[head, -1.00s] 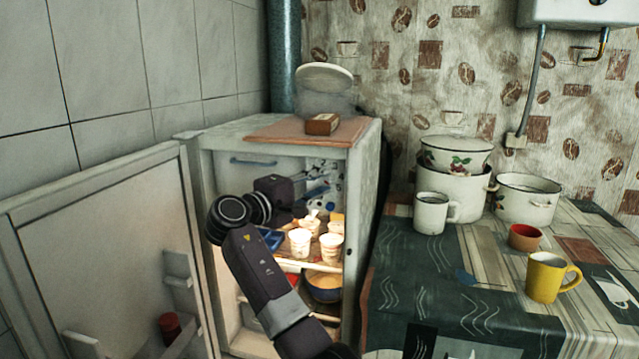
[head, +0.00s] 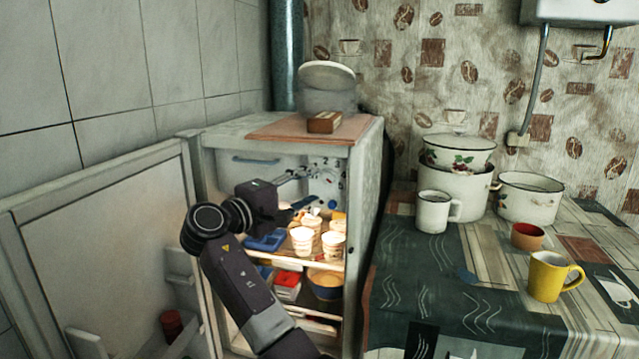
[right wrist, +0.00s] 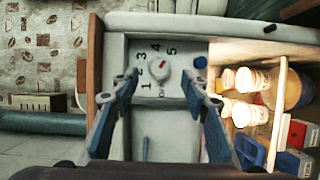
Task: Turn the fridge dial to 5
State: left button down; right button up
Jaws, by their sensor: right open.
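The fridge (head: 204,170) stands open, its door (head: 110,250) swung out to the left. In the right wrist view, the round white dial (right wrist: 159,70) sits on a pale panel inside the fridge, ringed by numbers 1 to 5. Its small red mark is at the upper right of the knob, near the 4 and 5 side; the exact setting is hard to tell. My right gripper (right wrist: 160,86) is open, its blue-padded fingers on either side of the dial, with no clear contact. In the head view my right gripper (head: 307,188) reaches toward the panel. My left gripper is out of view.
White cups (head: 302,240) stand on the shelf just below my right gripper, with a blue container (head: 265,243) beside them. A bowl (head: 326,285) is lower down. A table with pots (head: 457,190) and mugs (head: 555,278) stands right of the fridge.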

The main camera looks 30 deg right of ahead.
jog(key=v, duration=0.7)
